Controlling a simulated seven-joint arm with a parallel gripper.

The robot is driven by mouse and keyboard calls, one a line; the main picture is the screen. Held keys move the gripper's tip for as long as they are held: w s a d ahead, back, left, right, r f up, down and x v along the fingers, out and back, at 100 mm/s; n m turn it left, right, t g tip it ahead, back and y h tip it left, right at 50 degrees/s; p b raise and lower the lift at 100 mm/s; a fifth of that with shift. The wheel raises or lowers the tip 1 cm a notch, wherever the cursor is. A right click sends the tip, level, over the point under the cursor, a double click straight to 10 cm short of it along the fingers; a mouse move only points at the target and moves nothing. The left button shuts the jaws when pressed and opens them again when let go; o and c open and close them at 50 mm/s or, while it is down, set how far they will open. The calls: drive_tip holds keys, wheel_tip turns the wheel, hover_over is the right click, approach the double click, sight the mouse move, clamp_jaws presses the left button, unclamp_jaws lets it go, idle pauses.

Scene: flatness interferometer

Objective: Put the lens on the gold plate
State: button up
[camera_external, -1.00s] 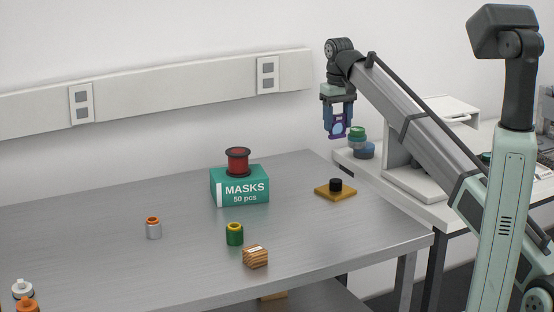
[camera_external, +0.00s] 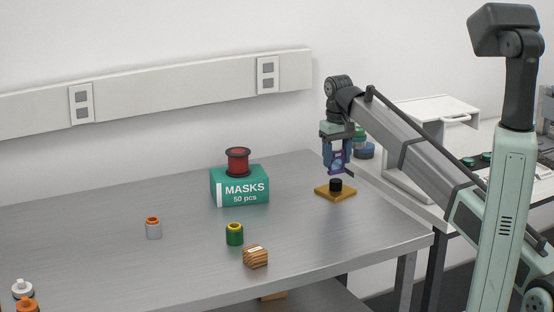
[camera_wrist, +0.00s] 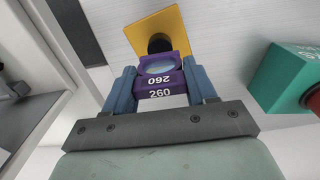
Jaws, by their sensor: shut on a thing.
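My gripper (camera_external: 337,168) is shut on a purple-framed lens (camera_external: 336,153), held above the gold plate. In the wrist view the lens (camera_wrist: 160,70) sits between my blue fingers (camera_wrist: 161,88), its holder marked "260". The square gold plate (camera_external: 348,193) lies on the steel table near its right back edge. A short black cylinder (camera_external: 335,185) stands on the plate. In the wrist view the gold plate (camera_wrist: 172,22) lies beyond the lens, and the lens holder partly covers the black cylinder (camera_wrist: 158,43).
A green masks box (camera_external: 240,190) with a red spool (camera_external: 237,162) on top stands left of the plate. A green-yellow spool (camera_external: 234,234), a striped wooden block (camera_external: 255,257) and a grey-orange bottle (camera_external: 153,228) stand nearer the front. The table around the plate is clear.

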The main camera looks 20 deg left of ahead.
sight(337, 151)
drive_tip(key=shift+f, duration=0.95)
drive_tip(key=shift+f, duration=0.1)
drive_tip(key=o, duration=1.2)
wheel_tip(337, 151, up, 12)
drive_tip(key=shift+r, duration=0.15)
